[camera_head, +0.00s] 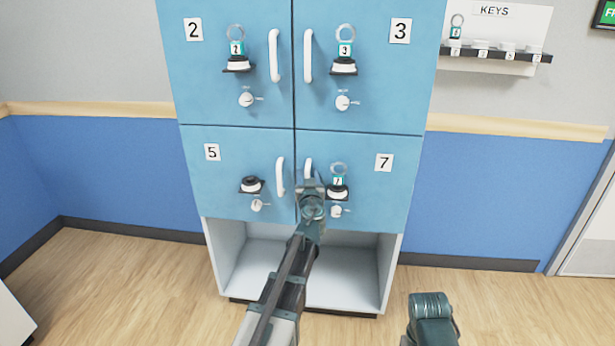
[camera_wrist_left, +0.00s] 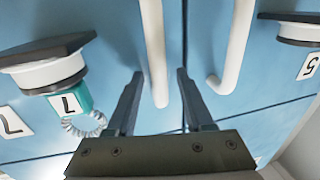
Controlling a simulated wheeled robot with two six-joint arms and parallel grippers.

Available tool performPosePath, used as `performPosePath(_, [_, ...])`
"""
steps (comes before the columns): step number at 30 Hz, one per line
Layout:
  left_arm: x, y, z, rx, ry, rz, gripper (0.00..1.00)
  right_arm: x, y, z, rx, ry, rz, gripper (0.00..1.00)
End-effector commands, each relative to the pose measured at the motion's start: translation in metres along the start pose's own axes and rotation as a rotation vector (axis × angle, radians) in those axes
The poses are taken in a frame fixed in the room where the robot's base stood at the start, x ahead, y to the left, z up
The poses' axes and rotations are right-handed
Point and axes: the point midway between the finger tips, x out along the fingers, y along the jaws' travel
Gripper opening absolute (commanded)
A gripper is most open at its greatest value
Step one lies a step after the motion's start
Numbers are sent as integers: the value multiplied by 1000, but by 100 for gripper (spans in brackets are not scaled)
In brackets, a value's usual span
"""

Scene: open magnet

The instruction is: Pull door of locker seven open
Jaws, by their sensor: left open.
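The locker seven door (camera_head: 370,190) is blue, marked 7, and looks shut, flush with its neighbours. Its white upright handle (camera_head: 308,168) is partly hidden behind my left gripper (camera_head: 311,185). A key with a teal tag 7 (camera_head: 338,181) sits at the black and white lock, right of the handle. In the left wrist view my left gripper (camera_wrist_left: 157,82) is open, with the handle (camera_wrist_left: 155,50) between its two fingers. A gap shows on both sides of the handle. The tag 7 (camera_wrist_left: 68,103) hangs at the left there.
Locker five (camera_head: 225,165), with its own white handle (camera_head: 280,177), is directly left. Lockers two (camera_head: 220,90) and three (camera_head: 385,85) are above. An open white compartment (camera_head: 345,262) lies below. Part of my right arm (camera_head: 431,318) shows at the bottom right. Floor is clear around.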

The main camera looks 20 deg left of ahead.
Motion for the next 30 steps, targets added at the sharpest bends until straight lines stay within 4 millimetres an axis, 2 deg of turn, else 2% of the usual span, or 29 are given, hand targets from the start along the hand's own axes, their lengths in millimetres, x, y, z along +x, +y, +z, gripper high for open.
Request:
performPosePath(8, [1, 0, 0, 0, 0, 0, 52, 0, 0, 0, 0, 0, 0, 78])
performPosePath(17, [1, 0, 0, 0, 0, 0, 0, 0, 0, 0, 0, 0, 0, 78])
performPosePath(30, [1, 0, 0, 0, 0, 0, 0, 0, 0, 0, 0, 0, 0, 78])
